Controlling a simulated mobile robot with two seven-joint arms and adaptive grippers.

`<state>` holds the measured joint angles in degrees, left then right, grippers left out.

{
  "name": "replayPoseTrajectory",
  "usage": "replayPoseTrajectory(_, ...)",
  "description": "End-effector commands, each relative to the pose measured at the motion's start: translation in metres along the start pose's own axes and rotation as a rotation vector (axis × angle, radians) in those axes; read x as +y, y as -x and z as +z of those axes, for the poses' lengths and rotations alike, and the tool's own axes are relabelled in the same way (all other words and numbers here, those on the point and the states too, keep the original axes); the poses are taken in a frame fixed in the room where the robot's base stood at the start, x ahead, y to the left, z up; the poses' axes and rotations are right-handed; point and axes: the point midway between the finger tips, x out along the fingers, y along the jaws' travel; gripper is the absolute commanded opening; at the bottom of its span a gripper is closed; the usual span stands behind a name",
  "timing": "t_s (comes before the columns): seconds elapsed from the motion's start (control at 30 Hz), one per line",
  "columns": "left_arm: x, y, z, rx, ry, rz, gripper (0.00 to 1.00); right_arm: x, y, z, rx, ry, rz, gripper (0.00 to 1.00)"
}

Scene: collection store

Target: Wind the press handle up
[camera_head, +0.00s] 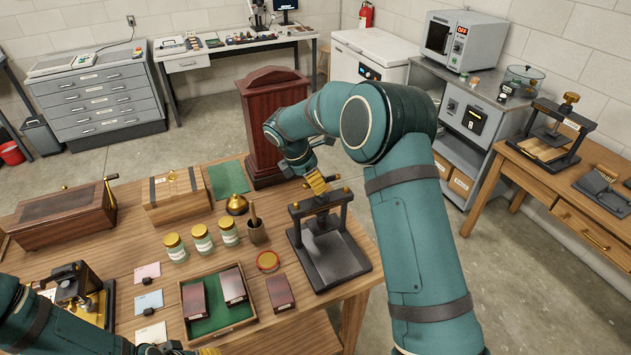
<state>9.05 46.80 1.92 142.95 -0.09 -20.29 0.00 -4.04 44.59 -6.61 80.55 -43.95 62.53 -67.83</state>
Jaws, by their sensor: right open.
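A black press (330,258) with an upright frame and a flat base stands near the right edge of the wooden table. Small brass knobs show at its top, and its handle is partly hidden by my gripper. My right gripper (317,182), with yellow ribbed fingers, is open just above the top of this press. I cannot tell whether it touches the handle. My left gripper (190,350) is at the bottom edge, partly cut off, below the green-lined tray. Its jaws do not show clearly.
A green-lined tray (252,317) with dark red boxes, several jars (202,239), a mortar (256,232) and a brass bell (237,204) stand left of the press. A dark red wooden pedestal (262,128) stands behind it. Another press (548,135) stands on the right-hand table.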

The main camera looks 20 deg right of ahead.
Motion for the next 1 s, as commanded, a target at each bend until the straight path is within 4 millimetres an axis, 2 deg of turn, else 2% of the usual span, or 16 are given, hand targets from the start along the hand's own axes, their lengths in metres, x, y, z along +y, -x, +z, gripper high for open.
replayPoseTrajectory(0.3, 0.000, 0.000, 0.000, 0.000, 0.000, 0.000, 0.47, 0.000, 0.063, 0.001, 0.001, -0.001, 0.003, 0.53)
replayPoseTrajectory(0.5, 0.000, 0.000, 0.000, 0.000, 0.000, 0.000, 0.47, 0.000, 0.095, 0.002, -0.001, -0.002, 0.002, 0.53)
replayPoseTrajectory(0.7, 0.000, 0.000, 0.000, 0.000, 0.000, 0.000, 0.47, -0.001, 0.109, 0.002, -0.001, -0.001, -0.001, 0.53)
replayPoseTrajectory(1.0, 0.000, 0.000, 0.000, 0.000, 0.000, 0.000, 0.47, -0.001, 0.110, 0.002, -0.001, -0.001, -0.001, 0.53)
